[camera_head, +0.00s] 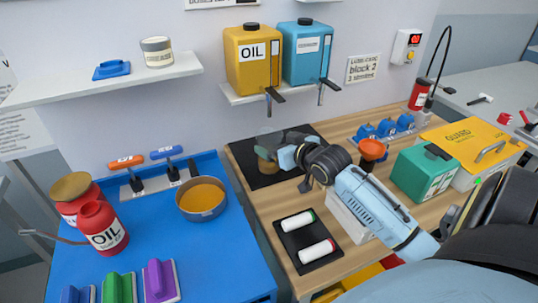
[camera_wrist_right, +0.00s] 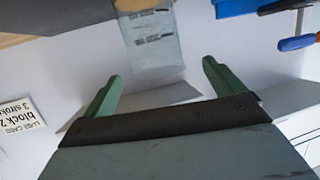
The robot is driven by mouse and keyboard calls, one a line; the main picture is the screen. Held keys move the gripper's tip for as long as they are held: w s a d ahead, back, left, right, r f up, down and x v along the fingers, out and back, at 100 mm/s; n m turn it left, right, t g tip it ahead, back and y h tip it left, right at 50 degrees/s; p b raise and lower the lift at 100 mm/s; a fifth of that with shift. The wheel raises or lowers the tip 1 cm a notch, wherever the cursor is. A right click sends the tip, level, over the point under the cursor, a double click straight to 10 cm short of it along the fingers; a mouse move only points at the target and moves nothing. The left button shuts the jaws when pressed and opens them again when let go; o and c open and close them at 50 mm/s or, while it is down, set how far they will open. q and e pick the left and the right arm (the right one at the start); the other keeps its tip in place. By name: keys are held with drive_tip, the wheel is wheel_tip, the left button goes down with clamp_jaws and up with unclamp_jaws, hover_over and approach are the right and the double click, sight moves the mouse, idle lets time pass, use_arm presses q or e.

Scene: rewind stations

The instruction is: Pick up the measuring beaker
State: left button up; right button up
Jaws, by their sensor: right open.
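The measuring beaker (camera_head: 266,163) is a clear vessel standing on a black mat (camera_head: 262,182) on the wooden bench. It is partly hidden by my gripper in the head view. In the right wrist view the beaker (camera_wrist_right: 152,50) appears upside down, with dark printed marks and a tan band. My right gripper (camera_head: 284,157) reaches in from the right, close beside the beaker. In the right wrist view its two green fingers (camera_wrist_right: 161,69) are spread apart, with the beaker ahead of the gap. Whether the fingers touch the beaker cannot be told. My left gripper is not in view.
Yellow (camera_head: 248,62) and blue (camera_head: 303,55) tanks with taps stand on a shelf above the mat. An orange funnel (camera_head: 372,150) and a green box (camera_head: 421,172) are to the right. A black tray (camera_head: 287,238) is nearer. A pan (camera_head: 201,198) is on the blue table.

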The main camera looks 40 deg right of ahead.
sight(263, 136)
drive_tip(key=x, duration=0.5)
drive_tip(key=shift+w+d+f+b, duration=0.2)
drive_tip(key=shift+w+d+b, duration=0.05)
drive_tip(key=shift+b, duration=0.15)
drive_tip(key=c, duration=1.3)
drive_tip(key=shift+c, duration=1.3)
drive_tip(key=shift+r, duration=0.1)
